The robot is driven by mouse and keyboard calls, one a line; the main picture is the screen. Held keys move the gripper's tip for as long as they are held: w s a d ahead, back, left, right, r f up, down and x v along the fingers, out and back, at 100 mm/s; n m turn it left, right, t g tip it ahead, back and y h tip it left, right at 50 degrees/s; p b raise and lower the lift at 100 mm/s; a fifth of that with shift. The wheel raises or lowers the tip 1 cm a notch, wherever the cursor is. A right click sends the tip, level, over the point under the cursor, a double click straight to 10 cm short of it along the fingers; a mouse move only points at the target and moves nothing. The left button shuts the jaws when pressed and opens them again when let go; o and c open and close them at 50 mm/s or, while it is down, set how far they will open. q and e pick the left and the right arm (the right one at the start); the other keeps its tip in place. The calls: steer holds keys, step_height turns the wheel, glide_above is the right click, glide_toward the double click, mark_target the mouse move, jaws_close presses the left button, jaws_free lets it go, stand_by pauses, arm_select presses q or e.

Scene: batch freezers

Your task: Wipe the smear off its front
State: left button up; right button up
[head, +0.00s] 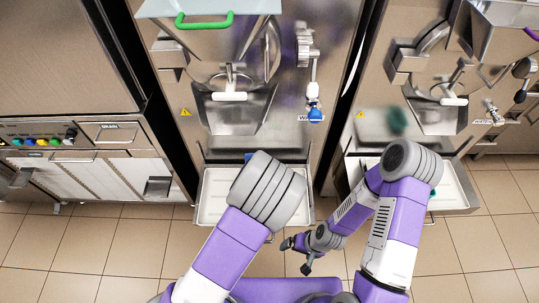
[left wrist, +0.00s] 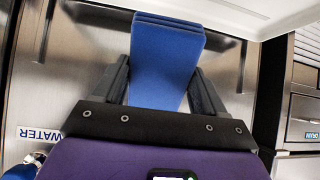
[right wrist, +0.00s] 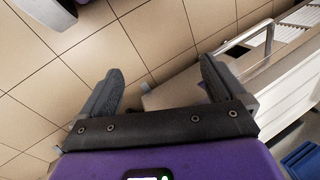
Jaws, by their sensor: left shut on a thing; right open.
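A blurred dark green smear (head: 397,121) shows on the steel front of the right freezer (head: 372,98), below and left of its spout. The middle freezer (head: 182,95) has a green lid handle; no clear smear shows on its visible front. My left gripper (left wrist: 165,90) is shut on a blue folded cloth or sponge (left wrist: 165,60), with steel close around it. In the head view my left arm hides that gripper; only a bit of blue (head: 248,156) shows beside the arm. My right gripper (head: 296,254) is open and empty, low over the floor; it also shows in the right wrist view (right wrist: 158,88).
A white drip tray (head: 211,196) stands out below the middle freezer, and another (head: 454,186) below the right one. A blue-tipped tap (head: 315,112) hangs on the middle freezer. A steel cabinet (head: 80,100) stands at left. Tiled floor (head: 110,245) is free in front.

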mark_target(270, 125)
arm_select(q)
steer(key=d+t, duration=0.1)
steer(key=w+d+r+t+b, duration=0.1)
steer(key=t, duration=0.1)
steer(key=w+r+t, duration=0.1)
steer(key=t, duration=0.1)
steer(key=shift+w+d+r+b, duration=0.2)
steer(key=shift+d+r+b, duration=0.05)
steer(key=shift+d+b, duration=0.15)
step_height(270, 125, up, 6)
steer(key=d+f+t, duration=0.1)
steer(key=d+t, duration=0.1)
steer(key=t, duration=0.1)
steer(key=shift+m+h, duration=0.3)
steer(key=shift+m, duration=0.1)
steer(key=shift+w+r+b, duration=0.15)
steer(key=shift+w, duration=1.25)
steer(key=shift+w+r+b, duration=0.1)
steer(key=shift+w+b, duration=0.05)
steer(key=shift+w, duration=1.2)
steer(key=shift+w+b, duration=0.35)
steer(key=shift+w, duration=0.55)
